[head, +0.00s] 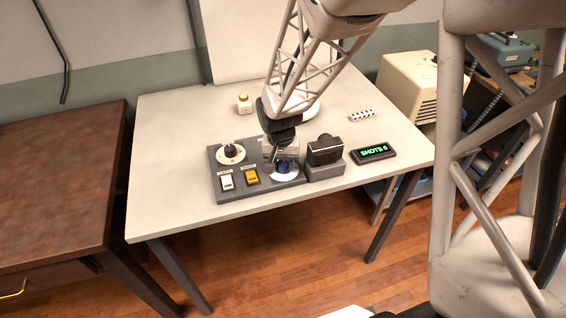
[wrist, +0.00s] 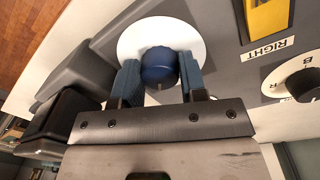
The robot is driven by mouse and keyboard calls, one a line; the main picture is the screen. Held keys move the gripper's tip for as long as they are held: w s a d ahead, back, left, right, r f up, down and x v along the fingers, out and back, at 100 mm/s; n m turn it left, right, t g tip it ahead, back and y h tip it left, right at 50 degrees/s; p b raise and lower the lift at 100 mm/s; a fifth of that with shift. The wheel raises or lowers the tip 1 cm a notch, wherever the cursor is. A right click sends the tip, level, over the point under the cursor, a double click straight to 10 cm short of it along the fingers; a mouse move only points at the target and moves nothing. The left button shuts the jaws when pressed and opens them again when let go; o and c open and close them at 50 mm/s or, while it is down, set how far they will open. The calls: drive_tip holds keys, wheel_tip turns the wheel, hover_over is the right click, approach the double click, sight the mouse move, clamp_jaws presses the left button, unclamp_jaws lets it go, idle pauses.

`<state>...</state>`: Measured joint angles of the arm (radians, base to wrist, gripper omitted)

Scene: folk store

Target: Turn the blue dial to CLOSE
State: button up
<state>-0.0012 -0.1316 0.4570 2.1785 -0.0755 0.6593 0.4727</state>
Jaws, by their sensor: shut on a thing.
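The blue dial (wrist: 159,66) sits on a round white plate (wrist: 132,36) on the grey control panel. In the head view the blue dial (head: 283,167) shows at the panel's right part, partly hidden by my gripper. My gripper (wrist: 160,78) has its two blue-padded fingers on either side of the dial, shut on it. In the head view my gripper (head: 281,160) reaches down onto the panel from above. No CLOSE mark can be read in either view.
The panel (head: 217,187) also carries a black dial (head: 231,150), a white switch (head: 227,182) and a yellow switch (head: 251,176). A black camera-like box (head: 325,150) stands close right of my gripper. A display reading SHOTS 0 (head: 374,152) lies farther right. The table's front left is bare.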

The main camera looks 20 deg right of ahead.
sight(282, 162)
drive_tip(key=m, duration=0.6)
drive_tip(key=shift+w, duration=0.1)
drive_tip(key=m, duration=0.6)
drive_tip(key=shift+w+m+y, duration=0.1)
drive_tip(key=shift+m+y, duration=0.2)
drive_tip(key=shift+m, duration=0.1)
drive_tip(key=o, duration=0.9)
drive_tip(key=shift+r, duration=0.15)
drive_tip(key=shift+w+r, duration=0.2)
drive_tip(key=shift+r, duration=3.55)
drive_tip(key=shift+r, duration=0.1)
